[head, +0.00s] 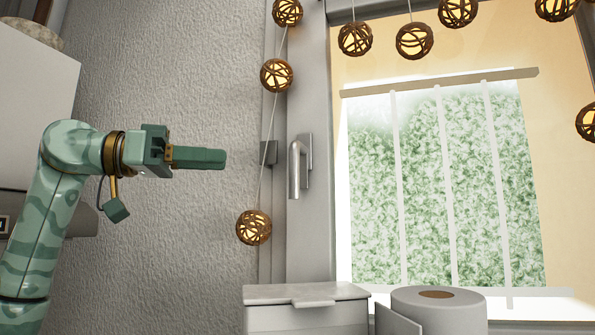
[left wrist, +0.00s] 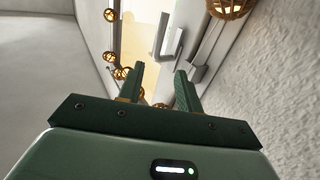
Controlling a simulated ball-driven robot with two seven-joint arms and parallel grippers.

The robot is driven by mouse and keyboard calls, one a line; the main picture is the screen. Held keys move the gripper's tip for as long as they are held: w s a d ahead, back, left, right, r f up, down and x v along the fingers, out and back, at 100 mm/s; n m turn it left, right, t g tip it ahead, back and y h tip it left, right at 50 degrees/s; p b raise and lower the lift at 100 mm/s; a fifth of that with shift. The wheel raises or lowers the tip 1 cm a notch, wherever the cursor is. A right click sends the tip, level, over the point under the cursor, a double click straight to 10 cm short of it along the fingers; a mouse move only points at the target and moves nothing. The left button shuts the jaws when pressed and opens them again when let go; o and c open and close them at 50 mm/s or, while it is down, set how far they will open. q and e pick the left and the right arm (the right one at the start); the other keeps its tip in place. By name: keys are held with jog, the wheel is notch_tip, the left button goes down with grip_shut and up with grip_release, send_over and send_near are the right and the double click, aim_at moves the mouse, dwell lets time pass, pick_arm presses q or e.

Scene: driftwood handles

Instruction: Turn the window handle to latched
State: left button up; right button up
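The window handle (head: 298,168) is a pale metallic lever on the window frame, left of the glass. Its grip hangs straight down from its top end in the head view. It also shows beyond the fingers in the left wrist view (left wrist: 172,42). My left gripper (head: 224,159) points right toward the handle, a clear gap to its left and not touching it. In the left wrist view its two green fingers (left wrist: 160,70) stand apart with nothing between them. My right gripper is in neither view.
Wicker ball lights (head: 253,227) hang on a string between my gripper and the handle's side of the wall. A small dark catch (head: 269,152) sits left of the handle. A lidded white box (head: 305,294) and a paper roll (head: 440,308) stand below.

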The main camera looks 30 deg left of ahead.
aim_at(295, 163)
pick_arm(q)
jog(key=p+x, duration=0.2)
jog(key=x, duration=1.1)
jog(key=shift+w+d, duration=0.1)
jog(key=shift+d, duration=0.3)
jog(key=shift+c, duration=0.3)
jog(key=shift+r, duration=0.1)
grip_shut()
